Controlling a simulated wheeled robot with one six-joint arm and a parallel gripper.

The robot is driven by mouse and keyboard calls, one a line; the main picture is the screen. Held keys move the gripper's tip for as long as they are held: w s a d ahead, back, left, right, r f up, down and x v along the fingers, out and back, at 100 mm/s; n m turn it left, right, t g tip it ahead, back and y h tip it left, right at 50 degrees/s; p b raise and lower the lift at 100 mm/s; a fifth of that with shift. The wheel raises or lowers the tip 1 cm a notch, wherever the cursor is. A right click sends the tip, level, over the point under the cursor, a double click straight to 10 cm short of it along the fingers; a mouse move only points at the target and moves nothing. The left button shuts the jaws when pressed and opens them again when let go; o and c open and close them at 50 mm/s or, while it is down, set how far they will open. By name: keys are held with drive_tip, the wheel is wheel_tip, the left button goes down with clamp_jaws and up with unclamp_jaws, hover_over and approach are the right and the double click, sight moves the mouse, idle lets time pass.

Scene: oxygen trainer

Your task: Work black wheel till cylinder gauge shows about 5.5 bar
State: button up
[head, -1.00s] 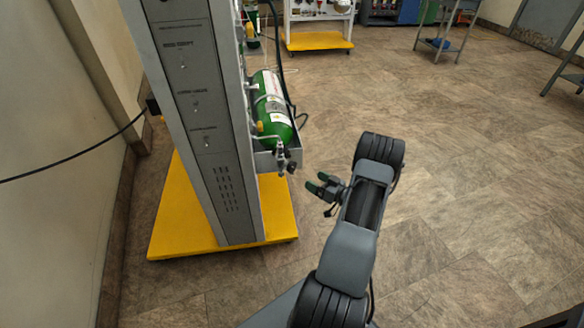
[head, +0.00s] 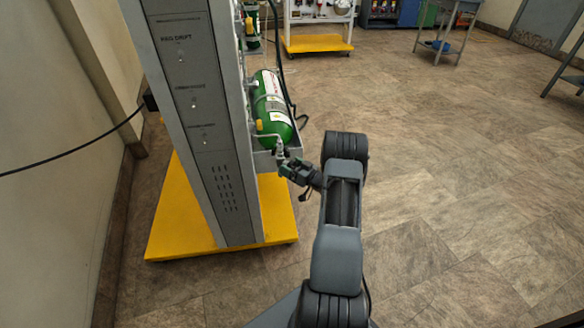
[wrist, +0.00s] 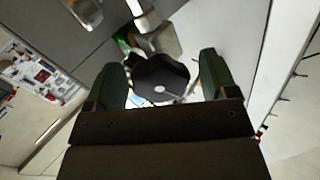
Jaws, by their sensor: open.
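The black wheel (wrist: 160,80) is between the two green-padded fingers of my gripper (wrist: 162,82) in the wrist view. The fingers are open, one on each side of it, with a small gap showing at the right. In the head view my gripper (head: 288,170) is at the valve end of the green cylinder (head: 271,108), which lies in a grey tray on the panel's right side. A metal fitting (wrist: 160,38) sits just beyond the wheel. The wheel is hidden in the head view. I cannot make out a cylinder gauge or its reading.
The tall grey panel (head: 200,110) stands on a yellow base (head: 180,220) close to my arm. A dark hose runs beside the cylinder. Open floor (head: 450,220) lies to the right. Another yellow-based stand (head: 318,43) is at the back.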

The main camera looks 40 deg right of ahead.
drive_tip(key=shift+c, duration=0.2)
drive_tip(key=c, duration=0.9)
drive_tip(key=shift+m, duration=0.3)
drive_tip(key=shift+r+m+p, duration=0.1)
drive_tip(key=shift+m+p, duration=0.4)
drive_tip(key=shift+m, duration=0.3)
drive_tip(key=shift+m+p, duration=0.65)
drive_tip(key=shift+m, duration=1.65)
drive_tip(key=o, duration=0.9)
drive_tip(key=shift+o, duration=0.2)
